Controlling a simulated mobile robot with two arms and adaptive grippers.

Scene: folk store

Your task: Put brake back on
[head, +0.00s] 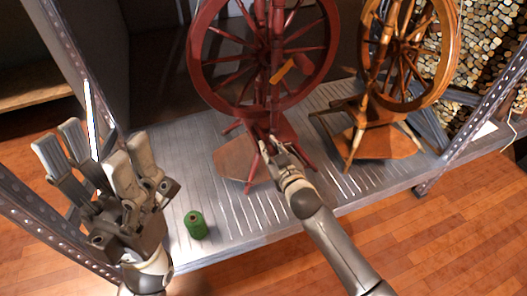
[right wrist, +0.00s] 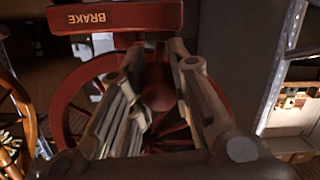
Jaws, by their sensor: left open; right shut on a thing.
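A dark red spinning wheel (head: 203,75) stands on the metal shelf in the head view. A red bar marked "BRAKE" (right wrist: 150,17) crosses the top of the right wrist view, beyond my fingertips. My right gripper (head: 268,150) is at the red wheel's lower frame, shut on a red part (right wrist: 158,92) with a rounded end, seen between its fingers in the right wrist view. The fingers hide much of that part, so I cannot tell whether it is the brake. My left gripper (head: 100,158) is open and empty, at the shelf's left end.
A green thread spool (head: 195,225) stands on the shelf's front left. An orange-brown spinning wheel (head: 370,142) stands to the right of the red one. Metal posts (head: 490,90) bound the shelf (head: 235,240). Wooden floor (head: 450,230) is clear in front.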

